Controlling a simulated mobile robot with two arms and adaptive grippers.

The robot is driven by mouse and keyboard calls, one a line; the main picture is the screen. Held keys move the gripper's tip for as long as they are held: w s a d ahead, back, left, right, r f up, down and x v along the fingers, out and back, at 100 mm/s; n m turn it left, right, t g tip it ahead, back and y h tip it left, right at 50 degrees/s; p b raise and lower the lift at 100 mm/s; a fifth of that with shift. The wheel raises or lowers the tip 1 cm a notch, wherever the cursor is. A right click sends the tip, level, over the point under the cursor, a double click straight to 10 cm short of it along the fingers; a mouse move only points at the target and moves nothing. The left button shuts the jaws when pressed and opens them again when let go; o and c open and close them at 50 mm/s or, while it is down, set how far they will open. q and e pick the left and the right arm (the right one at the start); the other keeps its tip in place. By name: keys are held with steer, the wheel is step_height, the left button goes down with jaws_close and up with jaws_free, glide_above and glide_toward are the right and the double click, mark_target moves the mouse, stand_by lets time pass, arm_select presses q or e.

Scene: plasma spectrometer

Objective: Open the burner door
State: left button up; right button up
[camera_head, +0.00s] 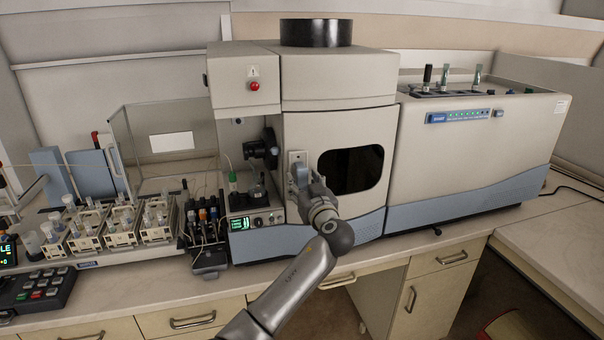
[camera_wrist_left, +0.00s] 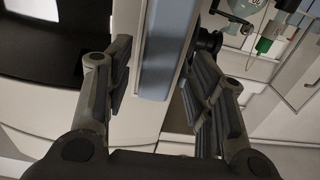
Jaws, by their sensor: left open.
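The burner door (camera_head: 345,125) is a cream panel with a dark window (camera_head: 350,170) on the front of the spectrometer. It looks shut. Its handle is at its left edge, mostly hidden behind my left gripper (camera_head: 301,175) in the head view. In the left wrist view, the blue-grey handle bar (camera_wrist_left: 168,40) stands between the two dark fingers of my left gripper (camera_wrist_left: 160,78). My right gripper is out of view.
An open bay (camera_head: 250,165) with a green-capped bottle is left of the door. A red button (camera_head: 255,86) is above it. Sample racks (camera_head: 120,228) and a keypad (camera_head: 38,290) fill the left bench. The bench front (camera_head: 400,250) below the door is clear.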

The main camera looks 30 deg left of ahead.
arm_select(q)
steer(key=shift+x, duration=1.05)
steer(key=shift+d+f, duration=0.1)
jaws_close()
